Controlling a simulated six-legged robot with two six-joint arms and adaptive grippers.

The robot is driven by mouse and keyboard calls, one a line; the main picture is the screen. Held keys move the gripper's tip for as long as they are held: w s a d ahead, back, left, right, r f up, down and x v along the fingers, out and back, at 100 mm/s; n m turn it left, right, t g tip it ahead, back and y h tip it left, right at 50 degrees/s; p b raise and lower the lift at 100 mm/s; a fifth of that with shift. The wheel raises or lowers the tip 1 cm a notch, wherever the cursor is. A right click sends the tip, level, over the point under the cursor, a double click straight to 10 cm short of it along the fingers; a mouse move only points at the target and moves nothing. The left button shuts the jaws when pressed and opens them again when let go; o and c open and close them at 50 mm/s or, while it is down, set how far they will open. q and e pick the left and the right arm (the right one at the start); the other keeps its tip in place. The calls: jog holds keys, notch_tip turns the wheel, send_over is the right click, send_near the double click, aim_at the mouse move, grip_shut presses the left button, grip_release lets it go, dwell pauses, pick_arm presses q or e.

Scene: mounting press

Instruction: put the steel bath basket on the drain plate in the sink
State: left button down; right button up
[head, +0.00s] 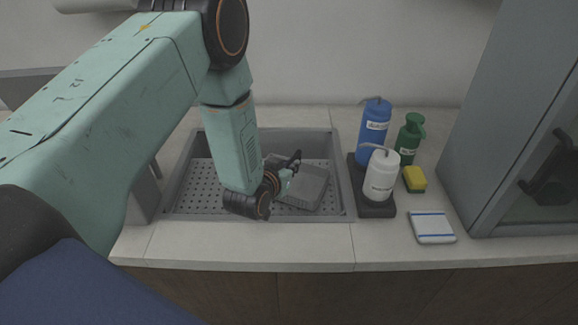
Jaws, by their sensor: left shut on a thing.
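The steel bath basket (312,187) is a grey box inside the sink, right of its middle, turned at an angle to the sink walls. The perforated drain plate (195,188) covers the sink floor and shows to the left of the basket and around it. My left gripper (288,175) reaches down into the sink and is shut on the basket at its left side. My forearm and wrist hide part of the basket and plate. I cannot tell whether the basket's underside touches the plate. My right gripper is not in view.
The grey sink (345,180) is set in a pale counter (300,245). Right of it, a dark tray (374,210) holds a blue bottle (373,140) and a white bottle (381,178). A green bottle (409,140), yellow sponge (414,180) and folded cloth (432,228) stand near a grey cabinet (500,130).

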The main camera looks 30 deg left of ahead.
pick_arm(q)
jog(key=shift+w+a+f, duration=0.2)
jog(key=shift+w, duration=0.05)
jog(key=c, duration=1.5)
grip_release()
jog(key=shift+s+d, duration=0.15)
jog(key=shift+s, duration=0.05)
jog(key=shift+o, duration=0.6)
jog(key=shift+w+f, duration=0.1)
jog(key=shift+w, duration=0.05)
jog(key=shift+r, duration=0.2)
jog(key=shift+s+r, duration=0.15)
jog(key=shift+s, duration=0.25)
jog(key=v, duration=1.1)
